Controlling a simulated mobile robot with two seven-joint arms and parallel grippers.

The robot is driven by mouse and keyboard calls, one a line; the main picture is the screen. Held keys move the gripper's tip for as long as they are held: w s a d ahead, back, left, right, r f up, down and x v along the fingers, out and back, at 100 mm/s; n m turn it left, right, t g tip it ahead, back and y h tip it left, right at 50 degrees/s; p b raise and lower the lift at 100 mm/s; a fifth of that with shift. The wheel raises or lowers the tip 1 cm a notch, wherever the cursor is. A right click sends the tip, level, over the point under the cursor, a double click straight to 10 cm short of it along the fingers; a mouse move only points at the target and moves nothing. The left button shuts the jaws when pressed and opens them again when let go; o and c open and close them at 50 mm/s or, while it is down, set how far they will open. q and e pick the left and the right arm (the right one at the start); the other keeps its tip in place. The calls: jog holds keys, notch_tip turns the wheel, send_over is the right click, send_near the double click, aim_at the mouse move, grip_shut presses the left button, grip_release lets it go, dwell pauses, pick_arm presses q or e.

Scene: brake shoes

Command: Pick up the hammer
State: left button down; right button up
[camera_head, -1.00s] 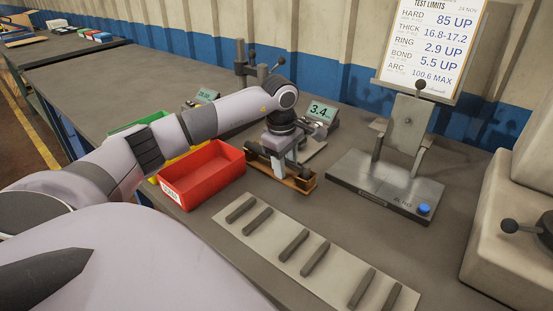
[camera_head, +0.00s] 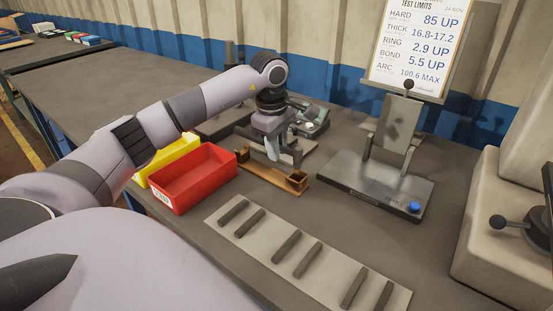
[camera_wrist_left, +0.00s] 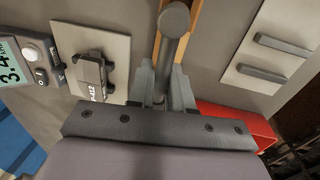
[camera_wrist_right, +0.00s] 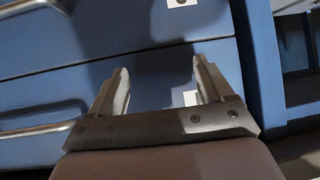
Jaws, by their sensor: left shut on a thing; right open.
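In the left wrist view the grey hammer (camera_wrist_left: 174,22) shows its round head end, with the shaft running back between the fingers. My left gripper (camera_wrist_left: 161,92) is shut on that shaft. In the head view my left gripper (camera_head: 272,148) holds the hammer, a grey bar (camera_head: 292,157), above the wooden holder (camera_head: 272,177). The arm and fingers hide part of the hammer there. My right gripper (camera_wrist_right: 163,88) is open and empty in the right wrist view, in front of blue drawer fronts.
A red bin (camera_head: 196,178) and a yellow bin (camera_head: 170,156) stand left of the holder. A pale plate (camera_head: 325,262) with several dark bars lies in front. A grey test fixture (camera_head: 378,187) stands to the right, and a display (camera_head: 309,115) behind.

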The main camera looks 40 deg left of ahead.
pick_arm(q)
notch_tip(320, 180, up, 15)
jog(key=p, duration=0.1)
jog(key=shift+p, duration=0.35)
